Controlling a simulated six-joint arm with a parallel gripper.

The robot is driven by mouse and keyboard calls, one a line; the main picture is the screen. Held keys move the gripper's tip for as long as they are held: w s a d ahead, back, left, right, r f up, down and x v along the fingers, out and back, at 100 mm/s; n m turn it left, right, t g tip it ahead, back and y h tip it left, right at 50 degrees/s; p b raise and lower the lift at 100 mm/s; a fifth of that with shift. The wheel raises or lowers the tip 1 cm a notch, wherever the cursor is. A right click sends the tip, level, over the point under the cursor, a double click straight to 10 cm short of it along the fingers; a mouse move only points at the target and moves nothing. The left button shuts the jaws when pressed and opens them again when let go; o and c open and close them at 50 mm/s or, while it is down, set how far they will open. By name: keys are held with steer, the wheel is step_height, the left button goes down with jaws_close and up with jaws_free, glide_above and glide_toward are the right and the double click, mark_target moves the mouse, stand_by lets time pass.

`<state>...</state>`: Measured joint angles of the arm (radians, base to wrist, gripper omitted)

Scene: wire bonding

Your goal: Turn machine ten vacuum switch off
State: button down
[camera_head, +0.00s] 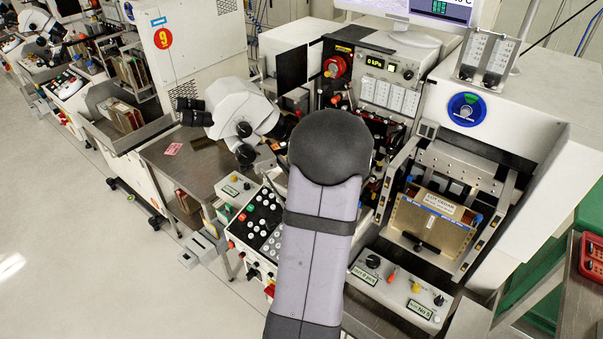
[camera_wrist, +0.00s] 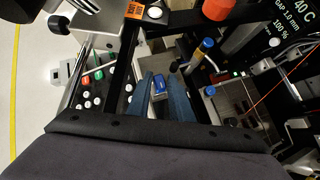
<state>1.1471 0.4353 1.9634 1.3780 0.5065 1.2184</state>
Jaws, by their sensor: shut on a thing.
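My gripper (camera_wrist: 160,78) shows in the wrist view as two blue-grey fingers, one on each side of a small blue part with a pale face (camera_wrist: 159,87). The fingers are shut on this part, which looks like a switch. I cannot read any label on it, so I cannot tell from the frames that it is the vacuum switch, or which way it is set. In the head view my own arm covers the gripper and the part.
A button panel (camera_head: 258,222) stands left of my arm, a knob panel (camera_head: 402,291) right of it. A microscope (camera_head: 240,108) is at the left. The gauge (camera_head: 376,63) reads 0 kPa. In the wrist view, a blue-capped post (camera_wrist: 206,45) and red cap (camera_wrist: 217,9) crowd the gripper.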

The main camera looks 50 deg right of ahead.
steer(key=c, duration=1.6)
jaws_free()
steer(key=shift+a, duration=0.1)
steer(key=shift+r, duration=0.1)
steer(key=shift+s+a+r, duration=0.1)
steer(key=shift+s+r, duration=0.35)
steer(key=shift+r, duration=0.05)
steer(key=shift+v, duration=2.95)
